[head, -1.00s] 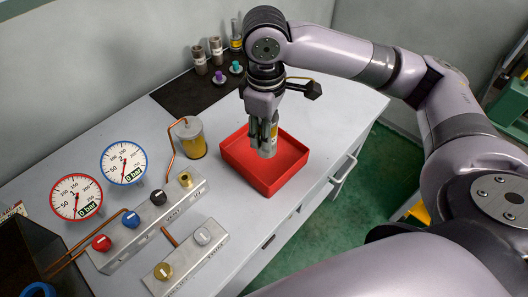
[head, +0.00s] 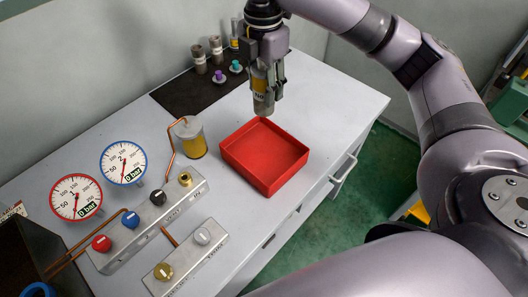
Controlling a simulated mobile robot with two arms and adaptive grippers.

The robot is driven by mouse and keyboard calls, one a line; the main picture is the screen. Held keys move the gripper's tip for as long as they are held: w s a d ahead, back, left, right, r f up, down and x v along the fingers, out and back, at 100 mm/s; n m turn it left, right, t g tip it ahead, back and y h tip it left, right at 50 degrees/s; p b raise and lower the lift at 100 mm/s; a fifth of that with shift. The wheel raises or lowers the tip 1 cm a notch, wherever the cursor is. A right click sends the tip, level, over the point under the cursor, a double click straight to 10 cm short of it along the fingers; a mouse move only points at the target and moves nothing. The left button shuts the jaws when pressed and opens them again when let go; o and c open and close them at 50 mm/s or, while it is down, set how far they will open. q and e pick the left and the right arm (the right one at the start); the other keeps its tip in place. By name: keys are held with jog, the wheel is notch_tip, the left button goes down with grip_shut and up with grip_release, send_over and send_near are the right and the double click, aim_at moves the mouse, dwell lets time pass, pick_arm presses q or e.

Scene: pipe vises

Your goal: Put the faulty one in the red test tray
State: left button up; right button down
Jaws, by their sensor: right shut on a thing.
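My right gripper (head: 265,80) is shut on a small grey cylinder with a yellow band (head: 262,101). It holds the cylinder upright, above and behind the far edge of the red tray (head: 268,187) as seen in the head view. The red tray is empty and sits on the bench near its right edge. My left gripper is not in view. Two grey cylinders (head: 216,48) and one with a yellow band (head: 235,42) stand at the back of the bench.
A yellow canister (head: 191,139) with copper pipe stands left of the tray. Gauges (head: 76,197) and valve blocks (head: 150,225) fill the left.

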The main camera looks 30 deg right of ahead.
jog(key=n, duration=0.1)
jog(key=w+r+n, duration=0.1)
jog(key=shift+d+r+n, duration=0.25)
jog(key=shift+r+n, duration=0.05)
jog(key=shift+n, duration=0.1)
jog(key=p, duration=0.2)
send_over(264, 153)
notch_tip(264, 153, down, 16)
jog(key=shift+f, duration=2)
jog(key=c, duration=1)
grip_release()
jog(key=shift+f, duration=0.15)
notch_tip(264, 153, up, 12)
jog(key=shift+r+b, duration=0.15)
jog(key=shift+b, duration=0.95)
jog(key=shift+s, duration=0.1)
